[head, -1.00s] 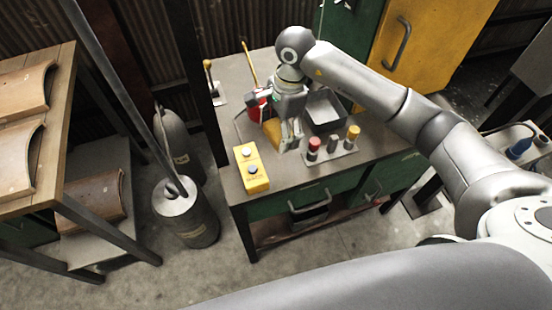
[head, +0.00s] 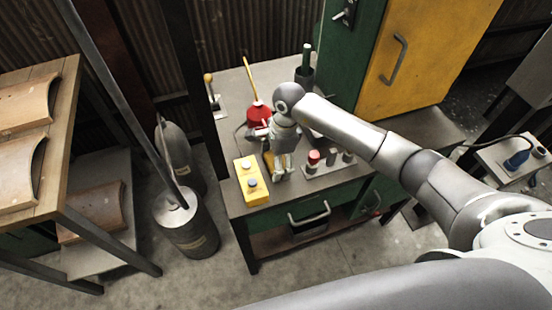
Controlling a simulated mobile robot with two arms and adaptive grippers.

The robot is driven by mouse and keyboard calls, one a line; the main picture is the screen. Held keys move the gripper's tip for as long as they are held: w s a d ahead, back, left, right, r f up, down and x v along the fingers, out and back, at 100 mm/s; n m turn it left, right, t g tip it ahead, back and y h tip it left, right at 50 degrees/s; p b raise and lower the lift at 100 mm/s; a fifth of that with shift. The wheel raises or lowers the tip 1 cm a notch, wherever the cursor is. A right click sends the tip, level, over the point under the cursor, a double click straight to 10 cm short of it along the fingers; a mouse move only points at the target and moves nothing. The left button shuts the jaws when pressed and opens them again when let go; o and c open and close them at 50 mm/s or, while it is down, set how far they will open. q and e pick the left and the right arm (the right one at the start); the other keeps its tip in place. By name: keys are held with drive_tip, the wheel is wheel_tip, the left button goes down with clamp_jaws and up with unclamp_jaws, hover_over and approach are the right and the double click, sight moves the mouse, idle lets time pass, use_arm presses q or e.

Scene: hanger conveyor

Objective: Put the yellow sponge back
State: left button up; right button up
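A yellow-orange piece that looks like the sponge (head: 268,160) shows on the workbench (head: 235,133), just left of my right gripper's fingers. It is partly hidden by the gripper. My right gripper (head: 283,170) points down over the bench, between the yellow button box and the row of coloured knobs. I cannot tell whether its fingers touch or hold the sponge, or how far apart they are. My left gripper is not in view.
The yellow button box (head: 251,180) stands at the bench's front left. The red-topped knob (head: 314,158) is right of the gripper. A red oil can (head: 258,115) and a lever (head: 211,90) stand behind. My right arm hides a tray. Gas cylinders (head: 187,225) stand left of the bench.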

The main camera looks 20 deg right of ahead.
drive_tip(key=shift+f, duration=0.1)
drive_tip(key=o, duration=1)
drive_tip(key=shift+r, duration=0.2)
wheel_tip(320, 180, up, 12)
drive_tip(key=d+b, duration=0.1)
drive_tip(key=shift+d+b, duration=0.35)
drive_tip(key=shift+b, duration=0.05)
drive_tip(key=shift+w+f, duration=0.1)
